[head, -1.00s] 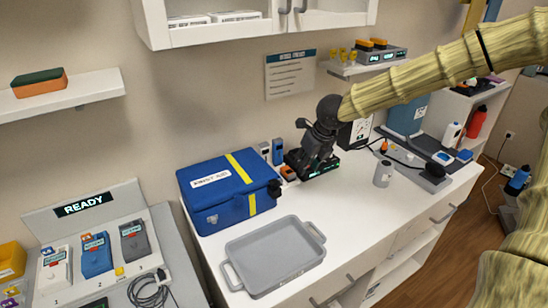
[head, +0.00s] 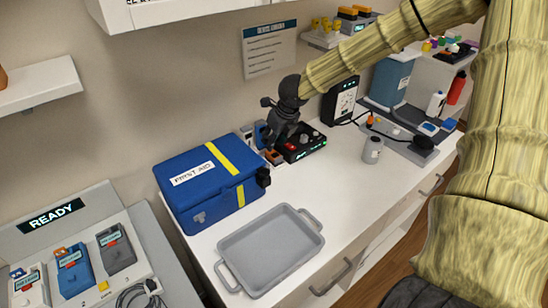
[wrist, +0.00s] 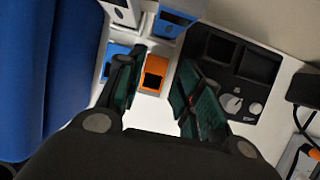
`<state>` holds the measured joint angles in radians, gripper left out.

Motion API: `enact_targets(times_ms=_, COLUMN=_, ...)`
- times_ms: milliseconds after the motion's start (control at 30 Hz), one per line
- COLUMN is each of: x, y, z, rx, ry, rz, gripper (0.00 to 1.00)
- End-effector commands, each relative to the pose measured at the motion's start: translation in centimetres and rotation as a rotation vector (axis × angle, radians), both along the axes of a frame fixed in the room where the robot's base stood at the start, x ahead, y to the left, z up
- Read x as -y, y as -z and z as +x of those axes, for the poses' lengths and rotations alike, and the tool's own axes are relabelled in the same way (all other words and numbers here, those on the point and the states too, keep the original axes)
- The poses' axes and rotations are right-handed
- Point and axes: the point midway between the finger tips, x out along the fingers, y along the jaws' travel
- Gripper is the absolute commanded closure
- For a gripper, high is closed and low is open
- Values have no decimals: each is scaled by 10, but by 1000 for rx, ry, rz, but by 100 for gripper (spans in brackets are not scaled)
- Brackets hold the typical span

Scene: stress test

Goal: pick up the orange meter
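The orange meter (wrist: 155,72) is a small orange block with a dark face. In the wrist view it stands on the white counter, ahead of and between the fingers. My gripper (wrist: 157,98) is open, with dark green pads spread on either side and white counter between them. I see no contact with the meter. In the head view, my gripper (head: 272,143) hangs just above the orange meter (head: 274,157), right of the first-aid case and partly covering the things there.
Blue and white meters (wrist: 115,52) stand close left of and behind the orange one. A black device with knobs (wrist: 232,85) is close right. The blue first-aid case (head: 205,180) is at left. A grey tray (head: 270,250) lies in front. The counter's middle is clear.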

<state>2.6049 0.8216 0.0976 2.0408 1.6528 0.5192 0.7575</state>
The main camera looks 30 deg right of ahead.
Motion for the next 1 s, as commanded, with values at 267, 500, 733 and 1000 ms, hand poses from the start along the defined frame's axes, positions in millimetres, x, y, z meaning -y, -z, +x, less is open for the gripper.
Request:
enact_targets(times_ms=267, x=-1, y=11, z=2, rx=-1, ry=-4, rz=-2, gripper=64)
enact_targets(times_ms=500, x=-2, y=38, z=4, rx=-3, ry=-4, rz=-2, gripper=64)
enact_targets(times_ms=733, x=-2, y=53, z=11, rx=-1, ry=-2, rz=-1, gripper=64)
enact_targets(times_ms=1000, x=-3, y=55, z=13, rx=0, ry=-2, rz=-1, gripper=64)
